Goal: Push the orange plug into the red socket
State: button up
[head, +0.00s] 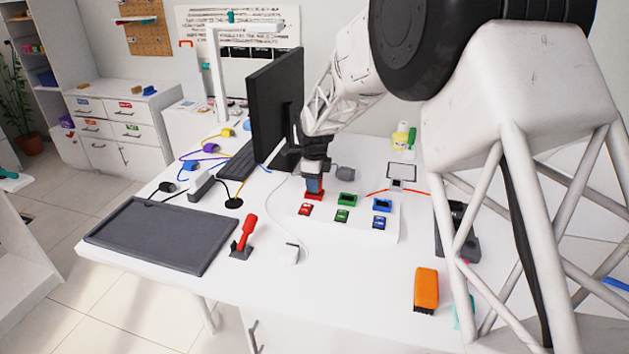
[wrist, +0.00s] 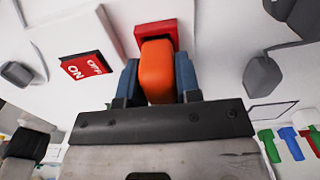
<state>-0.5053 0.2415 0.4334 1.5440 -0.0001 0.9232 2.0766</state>
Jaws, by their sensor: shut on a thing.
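My gripper (wrist: 157,85) is shut on the orange plug (wrist: 158,72), with a blue finger on each side of it. The far end of the plug meets the red socket (wrist: 156,31) in the wrist view, lined up with its dark opening. I cannot tell how deep the plug sits. In the head view my gripper (head: 314,184) points down right over the red socket (head: 313,195), and the plug is mostly hidden behind the fingers.
The socket is on a white panel (head: 365,226) with a green socket (head: 347,199), a blue socket (head: 382,204) and red, green and blue switches. A monitor (head: 275,105) and keyboard (head: 238,160) stand left of my gripper. An orange block (head: 426,289) lies at front right.

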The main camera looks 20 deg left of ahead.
jog(key=shift+f, duration=0.45)
jog(key=o, duration=1.1)
jog(key=shift+r, duration=0.15)
jog(key=shift+r, duration=3.75)
